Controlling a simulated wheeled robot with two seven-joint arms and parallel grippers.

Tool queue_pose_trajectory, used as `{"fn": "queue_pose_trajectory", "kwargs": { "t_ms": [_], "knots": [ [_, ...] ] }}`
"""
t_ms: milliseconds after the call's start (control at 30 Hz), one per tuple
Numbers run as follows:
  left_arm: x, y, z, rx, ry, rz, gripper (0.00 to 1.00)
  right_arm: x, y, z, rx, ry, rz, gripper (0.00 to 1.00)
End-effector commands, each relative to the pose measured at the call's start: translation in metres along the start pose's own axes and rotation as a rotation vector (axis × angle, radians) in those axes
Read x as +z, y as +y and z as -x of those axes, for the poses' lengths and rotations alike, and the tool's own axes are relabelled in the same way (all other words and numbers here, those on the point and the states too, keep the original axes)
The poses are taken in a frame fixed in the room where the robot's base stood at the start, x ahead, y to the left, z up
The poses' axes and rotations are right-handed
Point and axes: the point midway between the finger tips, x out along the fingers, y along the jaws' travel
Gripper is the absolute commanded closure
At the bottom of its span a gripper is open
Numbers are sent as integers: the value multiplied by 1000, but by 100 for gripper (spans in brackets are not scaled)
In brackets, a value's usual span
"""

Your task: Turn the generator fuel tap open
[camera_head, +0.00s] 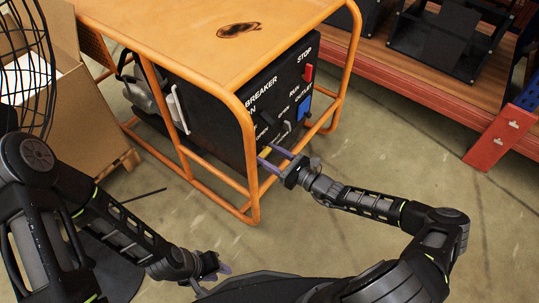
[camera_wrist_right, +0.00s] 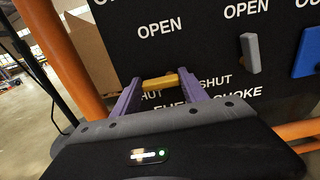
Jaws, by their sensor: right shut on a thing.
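The generator (camera_head: 200,88) has an orange tube frame and a black control panel (camera_head: 290,75). The yellow fuel tap handle (camera_wrist_right: 160,83) is low on the panel, above the partly hidden word FUEL. OPEN is printed above it and SHUT around it. The handle looks roughly level across the wrist view; its exact setting I cannot tell. My right gripper (camera_head: 270,159) is at the panel, its purple fingers shut on the handle, one on each side; it also shows in the right wrist view (camera_wrist_right: 160,92). My left gripper (camera_head: 217,268) is low over the floor, away from the generator; its opening is unclear.
A grey choke lever (camera_wrist_right: 250,53) and a blue outlet (camera_wrist_right: 307,52) are right of the tap. A red stop switch (camera_head: 309,73) is higher up. Orange frame tubes (camera_head: 253,165) run close to the gripper. A cardboard box (camera_head: 85,120) stands left, a shelf (camera_head: 430,90) right.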

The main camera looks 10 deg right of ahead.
Motion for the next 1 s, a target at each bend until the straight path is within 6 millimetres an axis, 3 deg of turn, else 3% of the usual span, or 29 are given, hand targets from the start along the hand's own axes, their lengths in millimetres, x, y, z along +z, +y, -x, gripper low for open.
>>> {"fn": "queue_pose_trajectory", "kwargs": {
  "t_ms": [567, 1000],
  "knots": [
    [0, 2, 5, 0, 0, 0, 67, 3, -1, 0, 1, 1, -90, 90],
    [0, 6, 15, 0, 0, -1, 67, 7, -4, 0, 1, 2, -429, 90]
  ]
}}
